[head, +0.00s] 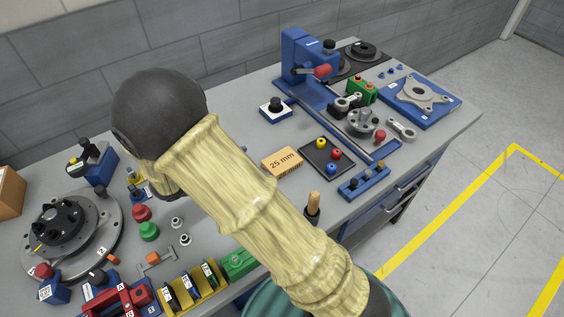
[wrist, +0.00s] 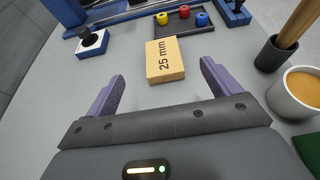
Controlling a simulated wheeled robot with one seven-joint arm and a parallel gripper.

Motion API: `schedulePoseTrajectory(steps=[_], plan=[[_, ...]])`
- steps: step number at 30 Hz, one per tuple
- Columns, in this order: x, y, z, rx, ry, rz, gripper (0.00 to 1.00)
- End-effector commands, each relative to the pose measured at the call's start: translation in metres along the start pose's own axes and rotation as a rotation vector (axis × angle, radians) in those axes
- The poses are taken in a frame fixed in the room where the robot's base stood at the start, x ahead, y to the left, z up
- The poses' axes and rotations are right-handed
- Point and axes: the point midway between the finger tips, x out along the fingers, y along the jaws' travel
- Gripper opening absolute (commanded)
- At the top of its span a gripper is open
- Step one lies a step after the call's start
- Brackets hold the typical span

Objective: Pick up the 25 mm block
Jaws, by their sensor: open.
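The 25 mm block (head: 282,162) is a tan, wood-coloured box with "25 mm" printed on it. It lies on the grey bench beside a dark tray. In the wrist view the block (wrist: 165,60) is ahead of my gripper (wrist: 160,82), a little right of centre. The two purple fingers are wide apart and nothing is between them. The block is beyond the fingertips, and I see no contact.
The dark tray (head: 318,170) with red, yellow and blue knobs sits just beyond the block. A blue-based black knob (wrist: 90,40) is to the left. A cup (wrist: 296,95) and a dark holder with a wooden handle (wrist: 275,52) stand to the right. Bare bench surrounds the block's near side.

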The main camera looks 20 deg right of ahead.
Motion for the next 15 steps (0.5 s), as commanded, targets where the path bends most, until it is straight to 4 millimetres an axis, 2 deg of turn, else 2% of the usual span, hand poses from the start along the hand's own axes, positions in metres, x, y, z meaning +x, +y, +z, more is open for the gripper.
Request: schedulePoseTrajectory(steps=[1,9,15], plan=[[0.011,-0.001,0.001,-0.001,-0.002,-0.006,0.89],[0.058,-0.002,0.001,0.000,-0.001,-0.006,0.89],[0.081,-0.001,0.000,0.000,0.001,-0.002,0.89]])
